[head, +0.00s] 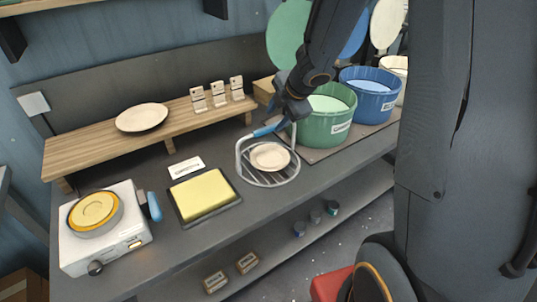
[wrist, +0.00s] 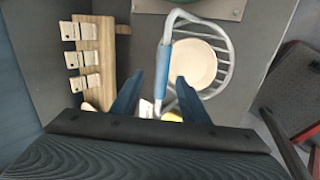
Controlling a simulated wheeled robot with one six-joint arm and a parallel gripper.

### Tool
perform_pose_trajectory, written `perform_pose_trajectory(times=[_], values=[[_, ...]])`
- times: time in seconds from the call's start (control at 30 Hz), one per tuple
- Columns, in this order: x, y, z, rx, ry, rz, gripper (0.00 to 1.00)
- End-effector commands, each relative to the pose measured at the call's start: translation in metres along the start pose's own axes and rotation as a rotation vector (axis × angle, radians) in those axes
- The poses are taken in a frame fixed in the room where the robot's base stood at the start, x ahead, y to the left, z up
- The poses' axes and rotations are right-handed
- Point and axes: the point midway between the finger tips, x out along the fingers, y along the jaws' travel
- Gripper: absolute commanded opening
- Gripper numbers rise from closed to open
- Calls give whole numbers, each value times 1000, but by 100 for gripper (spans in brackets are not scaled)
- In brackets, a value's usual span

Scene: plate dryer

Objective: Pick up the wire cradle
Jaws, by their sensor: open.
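The wire cradle (head: 268,184) is a light grey wire basket with a tall looped handle, standing on the grey bench. A cream plate (head: 270,157) lies in it. The handle's top bar has a blue grip (head: 266,130), which also shows in the wrist view (wrist: 162,72). My gripper (head: 281,124) is open at the handle. In the wrist view its two blue fingers (wrist: 157,78) stand apart, one on each side of the grip's line. I cannot tell whether either finger touches the grip. Part of the cradle's lower side is hidden behind the right finger.
A green bucket (head: 322,124) and a blue bucket (head: 371,101) stand close on the right. A yellow pad (head: 202,193) in a dark tray lies to the left, with a white hotplate unit (head: 118,249) beyond. A wooden shelf (head: 85,150) holds a plate (head: 142,117) and small holders.

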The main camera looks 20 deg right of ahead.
Motion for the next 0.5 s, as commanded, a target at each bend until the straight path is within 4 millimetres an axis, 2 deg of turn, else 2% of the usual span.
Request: perform_pose_trajectory(times=[0.37, 0.5], values=[[35, -2, -1, -29, 11, -4, 41], [55, -7, -1, -27, 12, -5, 41]])
